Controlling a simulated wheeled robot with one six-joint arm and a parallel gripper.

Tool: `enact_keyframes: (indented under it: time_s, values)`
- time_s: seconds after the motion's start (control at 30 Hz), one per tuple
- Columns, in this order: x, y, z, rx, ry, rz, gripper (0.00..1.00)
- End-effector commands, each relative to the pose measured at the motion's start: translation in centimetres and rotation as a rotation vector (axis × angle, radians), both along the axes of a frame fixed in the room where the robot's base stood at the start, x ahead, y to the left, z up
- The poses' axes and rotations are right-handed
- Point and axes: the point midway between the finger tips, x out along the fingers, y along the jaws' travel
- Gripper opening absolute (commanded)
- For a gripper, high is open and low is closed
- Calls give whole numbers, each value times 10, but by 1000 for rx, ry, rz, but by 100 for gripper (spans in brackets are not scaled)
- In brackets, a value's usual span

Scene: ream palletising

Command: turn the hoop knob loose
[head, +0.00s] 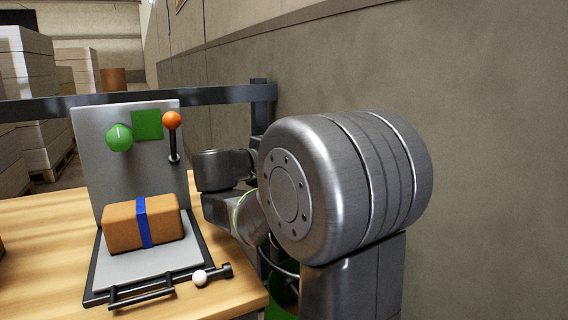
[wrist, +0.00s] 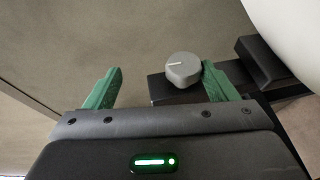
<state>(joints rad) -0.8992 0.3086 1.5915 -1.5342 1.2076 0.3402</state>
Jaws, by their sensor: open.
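The hoop knob (wrist: 182,70) is a grey round knob with a white line on its face, in the wrist view. It sits at the end of a dark bar (wrist: 160,88). My gripper (wrist: 162,84) is open, with one green finger on each side in the picture. The knob lies nearer the right finger and looks close to it; I cannot tell if they touch. A wide gap separates it from the left finger. In the head view my arm hides the gripper, and I cannot make out the knob there.
In the head view a brown parcel (head: 122,226) with a blue strap sits on a grey plate before an upright panel (head: 96,165). The panel has a green dome and an orange-topped lever (head: 172,121). A wall (head: 490,130) is at right. A white curved surface (wrist: 290,30) is at the wrist view's upper right.

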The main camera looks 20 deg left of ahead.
Motion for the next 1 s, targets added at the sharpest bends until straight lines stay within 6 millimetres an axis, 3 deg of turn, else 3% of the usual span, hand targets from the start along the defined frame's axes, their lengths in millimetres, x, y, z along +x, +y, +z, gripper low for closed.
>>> enact_keyframes:
  time_s: [0.03,0.07,0.1,0.4,0.67,0.7,1.0]
  values:
    - [-1,1,30,10,-26,4,69]
    - [-1,1,37,11,-28,3,80]
    - [-1,1,46,10,-30,4,82]
    - [-1,-2,82,8,-31,-3,82]
    - [-1,-3,84,7,-30,-6,82]
    - [0,-8,32,71,125,-35,82]
    - [-10,-5,41,72,125,-33,82]
